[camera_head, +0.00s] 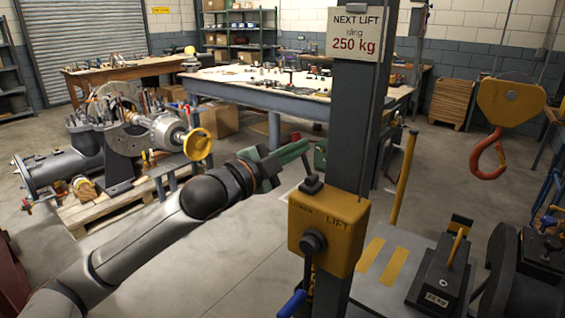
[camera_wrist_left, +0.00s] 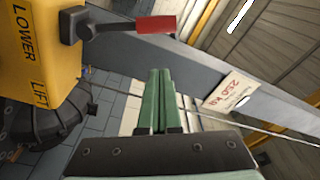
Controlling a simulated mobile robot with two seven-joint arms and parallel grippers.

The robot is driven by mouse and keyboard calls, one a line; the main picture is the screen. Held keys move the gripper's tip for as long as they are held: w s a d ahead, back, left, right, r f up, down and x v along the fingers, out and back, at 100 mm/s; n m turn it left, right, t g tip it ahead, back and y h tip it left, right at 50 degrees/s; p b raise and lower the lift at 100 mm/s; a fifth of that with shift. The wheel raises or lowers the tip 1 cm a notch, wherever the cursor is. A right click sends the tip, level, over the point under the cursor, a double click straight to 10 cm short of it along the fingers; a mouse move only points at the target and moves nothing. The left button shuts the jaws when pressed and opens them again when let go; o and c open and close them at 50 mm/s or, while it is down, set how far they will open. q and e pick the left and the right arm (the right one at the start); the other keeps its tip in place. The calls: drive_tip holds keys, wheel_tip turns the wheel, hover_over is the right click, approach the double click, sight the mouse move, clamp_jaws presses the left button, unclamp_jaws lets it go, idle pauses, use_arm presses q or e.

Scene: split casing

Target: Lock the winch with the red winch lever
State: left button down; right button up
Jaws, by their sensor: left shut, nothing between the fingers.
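The red winch lever (camera_wrist_left: 140,25) shows in the left wrist view, on a dark pivot (camera_wrist_left: 72,25) at the yellow winch box (camera_wrist_left: 38,70) marked LOWER and LIFT. My left gripper (camera_head: 306,146), with green fingers, is above and left of the box, by the post. In the left wrist view its shut, empty fingers (camera_wrist_left: 159,75) point toward the lever, apart from it. My right gripper is out of view.
The grey post (camera_head: 350,130) carries a 250 kg sign (camera_head: 354,33). A yellow hoist block with an orange hook (camera_head: 488,155) hangs at right. A 20 kg weight (camera_head: 440,275) stands on a plate below. Open floor lies left of the post.

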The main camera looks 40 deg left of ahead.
use_arm(q)
drive_tip(key=s, duration=0.2)
drive_tip(key=s+b, duration=0.1)
drive_tip(key=s, duration=0.1)
drive_tip(key=shift+s+a+f, duration=0.1)
drive_tip(key=shift+s+a, duration=0.1)
drive_tip(key=shift+s, duration=0.1)
idle(0.5)
